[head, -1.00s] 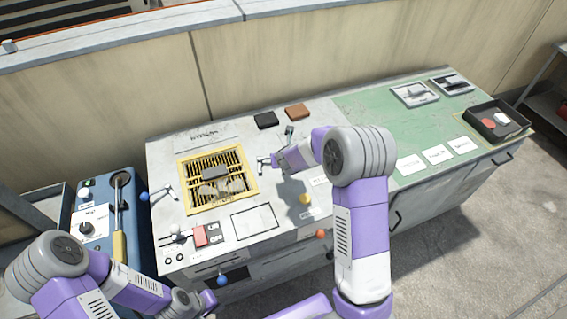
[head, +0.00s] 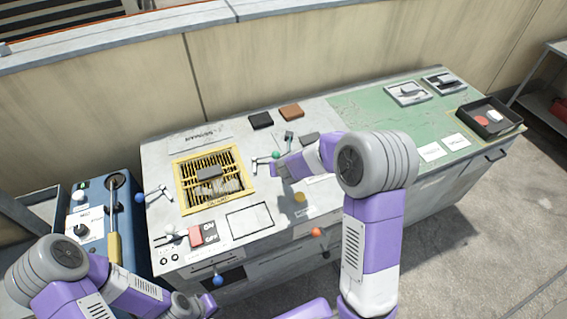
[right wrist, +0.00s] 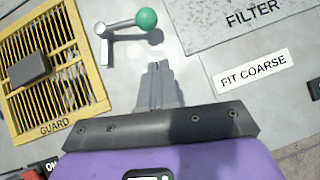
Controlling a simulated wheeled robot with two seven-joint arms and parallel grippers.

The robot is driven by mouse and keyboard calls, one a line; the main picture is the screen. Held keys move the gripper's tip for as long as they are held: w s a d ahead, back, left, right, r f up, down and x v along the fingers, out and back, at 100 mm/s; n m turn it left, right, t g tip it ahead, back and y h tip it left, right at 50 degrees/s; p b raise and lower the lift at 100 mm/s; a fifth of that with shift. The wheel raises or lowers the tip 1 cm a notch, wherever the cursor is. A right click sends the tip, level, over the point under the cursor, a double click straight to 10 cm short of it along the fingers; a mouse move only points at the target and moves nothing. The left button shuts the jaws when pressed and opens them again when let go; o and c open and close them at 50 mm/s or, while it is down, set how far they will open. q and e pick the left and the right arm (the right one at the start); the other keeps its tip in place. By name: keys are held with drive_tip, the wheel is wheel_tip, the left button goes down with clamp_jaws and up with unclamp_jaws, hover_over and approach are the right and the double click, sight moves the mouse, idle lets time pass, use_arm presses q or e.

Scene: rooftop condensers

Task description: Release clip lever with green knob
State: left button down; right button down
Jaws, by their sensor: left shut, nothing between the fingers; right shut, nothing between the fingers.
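The clip lever (head: 263,159) with the green knob (head: 276,155) stands beside the right edge of the yellow guard (head: 181,189). In the right wrist view the lever's metal arm (right wrist: 122,26) runs from its pivot rightward to the green knob (right wrist: 146,18). My right gripper (right wrist: 158,68) is shut and empty, just below the knob in that view with a gap between them. In the head view the right gripper (head: 279,170) is partly hidden by its own wrist. My left gripper (head: 186,306) is low in the head view, shut and empty, away from the lever.
Another lever with a blue knob (head: 139,197) is left of the guard. A red switch (head: 196,236) sits in front of it. Yellow (head: 300,198) and orange (head: 316,232) knobs are near the bench front. A black tray (head: 490,123) is at far right.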

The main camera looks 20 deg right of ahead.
drive_tip(key=p+v, duration=0.2)
drive_tip(key=v, duration=0.6)
drive_tip(key=shift+w+r+p, duration=0.15)
drive_tip(key=shift+r+p, duration=0.05)
drive_tip(key=shift+p, duration=0.1)
drive_tip(key=shift+d, duration=0.15)
